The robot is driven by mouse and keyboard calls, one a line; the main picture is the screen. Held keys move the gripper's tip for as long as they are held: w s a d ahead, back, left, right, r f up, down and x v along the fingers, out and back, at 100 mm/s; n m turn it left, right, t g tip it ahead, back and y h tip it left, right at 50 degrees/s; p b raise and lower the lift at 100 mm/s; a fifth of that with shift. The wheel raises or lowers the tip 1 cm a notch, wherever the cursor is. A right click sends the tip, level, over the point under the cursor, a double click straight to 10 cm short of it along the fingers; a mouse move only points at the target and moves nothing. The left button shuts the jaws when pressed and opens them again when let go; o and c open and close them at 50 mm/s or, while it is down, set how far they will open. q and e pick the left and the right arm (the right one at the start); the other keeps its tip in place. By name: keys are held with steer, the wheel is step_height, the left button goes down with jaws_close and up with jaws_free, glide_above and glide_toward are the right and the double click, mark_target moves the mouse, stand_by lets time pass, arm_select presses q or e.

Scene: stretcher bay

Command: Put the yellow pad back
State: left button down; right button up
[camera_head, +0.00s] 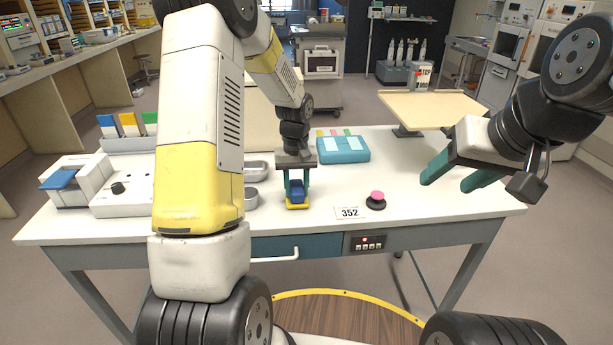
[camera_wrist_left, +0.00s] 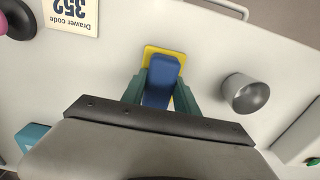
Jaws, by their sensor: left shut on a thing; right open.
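The yellow pad (camera_head: 298,207) shows as a flat yellow square under a blue block, near the front middle of the white table. It also shows in the left wrist view (camera_wrist_left: 150,52). My left gripper (camera_head: 296,190) points down over it, and its teal fingers are shut on the blue block (camera_wrist_left: 162,80). I cannot tell whether the block and pad are one piece, or whether the pad touches the table. The fingers and block hide part of the pad. My right gripper (camera_head: 452,178) is open and empty, above the table's right end.
A teal case (camera_head: 343,150) lies behind. A "352" drawer-code card (camera_head: 349,212) and pink button (camera_head: 377,196) are to the right. White equipment (camera_head: 125,190) and coloured panels (camera_head: 130,125) occupy the left.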

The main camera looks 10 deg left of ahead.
mark_target(297, 186)
arm_select(q)
steer(key=shift+f, duration=0.1)
steer(key=c, duration=0.9)
jaws_free()
step_height(297, 186, up, 12)
steer(key=s+r+m+t, duration=0.2)
steer(key=s+r+t, duration=0.1)
steer(key=s+r, duration=0.7)
steer(key=s+r+t, duration=0.1)
steer(key=s, duration=0.3)
steer(key=s+d+m+t+h, duration=0.1)
steer(key=s, duration=0.4)
steer(key=s+d+r+t+h, duration=0.1)
steer(key=s, duration=0.4)
steer(key=shift+s+d+r+m, duration=0.1)
steer(key=shift+r+m, duration=0.25)
steer(key=shift+m, duration=0.05)
